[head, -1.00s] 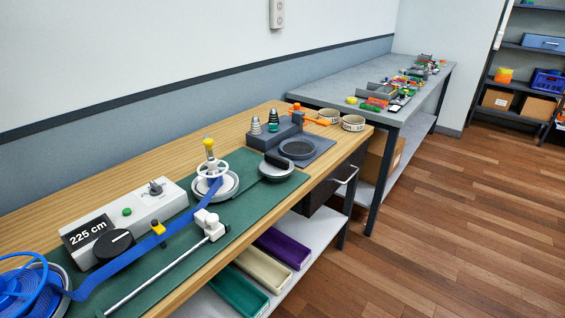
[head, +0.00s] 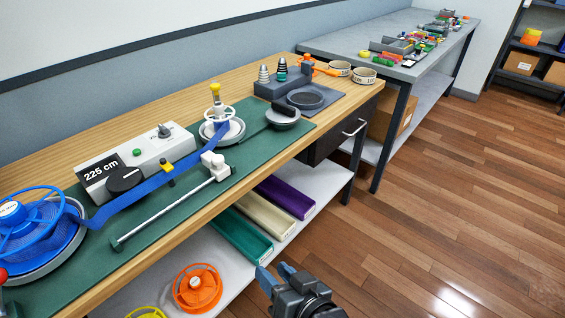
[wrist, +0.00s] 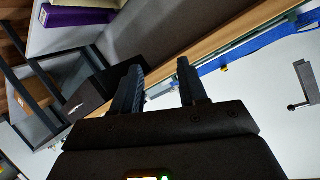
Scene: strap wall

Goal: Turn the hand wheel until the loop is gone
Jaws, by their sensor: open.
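The white hand wheel (head: 219,115) with a yellow knob (head: 215,88) stands over a round plate on the green mat. A blue strap (head: 150,187) runs from it to a blue reel (head: 40,225) at the left. The strap bends near the reel; whether that is a slack loop is hard to tell. The strap also shows in the wrist view (wrist: 255,43). My gripper (head: 274,272) is open and empty, in front of and below the bench edge, well apart from the wheel. Its two fingers show in the wrist view (wrist: 160,80) with nothing between them.
A grey box (head: 135,160) reading "225 cm" stands behind the strap. A rail with a white slider (head: 213,164) lies in front. Trays (head: 262,215) and an orange reel (head: 197,288) are on the shelf below. The floor (head: 440,220) at the right is clear.

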